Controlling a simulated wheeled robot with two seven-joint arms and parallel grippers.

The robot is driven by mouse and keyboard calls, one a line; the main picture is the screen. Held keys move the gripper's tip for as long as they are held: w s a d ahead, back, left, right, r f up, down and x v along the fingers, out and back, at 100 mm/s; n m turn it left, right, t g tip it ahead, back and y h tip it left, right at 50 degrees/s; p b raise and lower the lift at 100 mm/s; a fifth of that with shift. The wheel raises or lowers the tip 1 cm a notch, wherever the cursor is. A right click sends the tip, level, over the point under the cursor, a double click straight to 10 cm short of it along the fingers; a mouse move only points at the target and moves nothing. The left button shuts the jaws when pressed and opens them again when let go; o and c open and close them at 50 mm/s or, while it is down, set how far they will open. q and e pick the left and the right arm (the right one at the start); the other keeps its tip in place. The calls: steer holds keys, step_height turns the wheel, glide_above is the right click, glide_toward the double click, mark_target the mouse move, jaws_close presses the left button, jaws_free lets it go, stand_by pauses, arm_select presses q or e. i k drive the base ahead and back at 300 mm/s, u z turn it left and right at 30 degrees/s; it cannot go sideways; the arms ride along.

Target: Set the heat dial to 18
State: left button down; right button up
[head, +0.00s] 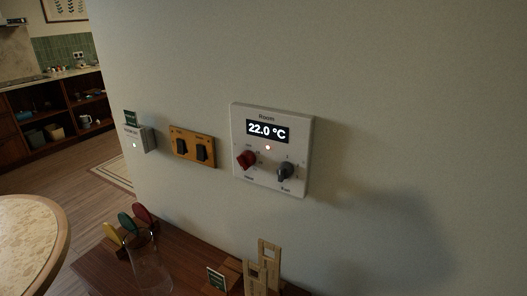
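A white wall thermostat panel (304,152) labelled "Room" hangs on the pale wall. Its dark display (267,131) reads 22.0 °C. Below the display on the left is a red dial (246,160), which I take as the heat dial; the small label under it is too blurred to read surely. A small light (268,147) glows between display and dials. The marks around the dials are too small to read. Neither of my grippers shows in the head view.
A wooden switch plate (192,147) with two black switches and a small grey box (149,138) sit left of the panel. Below, a wooden shelf (185,262) holds a glass vessel, coloured discs and a wooden stand (268,262). A round table (62,230) stands lower left.

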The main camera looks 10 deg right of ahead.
mark_target(247, 159)
steer(key=k, duration=0.5)
steer(key=u, duration=2)
steer(key=i, duration=2.1)
steer(key=z, duration=3.95)
steer(key=i, duration=0.5)
steer(key=z, duration=0.05)
